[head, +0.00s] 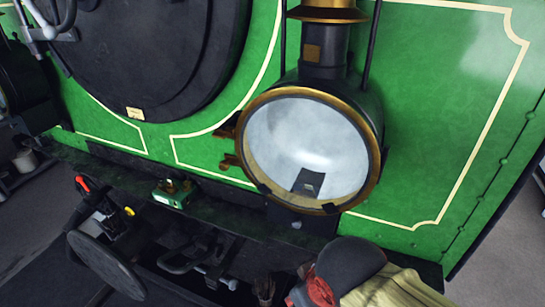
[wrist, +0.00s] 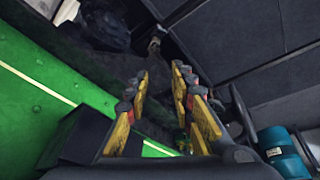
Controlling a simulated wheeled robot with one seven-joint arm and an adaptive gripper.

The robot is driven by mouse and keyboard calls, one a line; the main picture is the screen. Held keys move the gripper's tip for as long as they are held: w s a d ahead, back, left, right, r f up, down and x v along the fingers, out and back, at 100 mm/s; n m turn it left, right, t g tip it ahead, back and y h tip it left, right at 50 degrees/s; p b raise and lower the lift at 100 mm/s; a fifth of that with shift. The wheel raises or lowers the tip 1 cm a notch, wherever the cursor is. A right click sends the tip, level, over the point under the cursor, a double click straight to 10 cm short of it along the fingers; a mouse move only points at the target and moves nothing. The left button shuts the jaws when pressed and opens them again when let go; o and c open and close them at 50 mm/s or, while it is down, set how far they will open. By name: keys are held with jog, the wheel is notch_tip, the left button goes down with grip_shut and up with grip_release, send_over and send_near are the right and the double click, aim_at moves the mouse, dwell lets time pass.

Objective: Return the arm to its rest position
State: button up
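My gripper (wrist: 160,78) shows in the wrist view, with two yellow fingers that have grey and red tips. The fingers stand apart with a gap between them, and I see nothing held there. A green panel with a cream line (wrist: 40,90) lies to the left of the fingers.
The green tram front (head: 440,110) carries a large brass-rimmed lamp (head: 305,145). A small green item (head: 172,195) sits on the dark ledge below. A round disc (head: 103,264) is at lower left. A blue canister (wrist: 283,150) stands right of my gripper.

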jog(key=d+r+m+t+h, duration=0.1)
jog(key=d+m, duration=0.5)
jog(key=d, duration=0.6)
notch_tip(320, 180, up, 2)
jog(key=shift+d+r+t, duration=0.2)
jog(key=shift+d+t, duration=0.05)
jog(key=shift+t, duration=0.25)
jog(key=shift+s, duration=0.15)
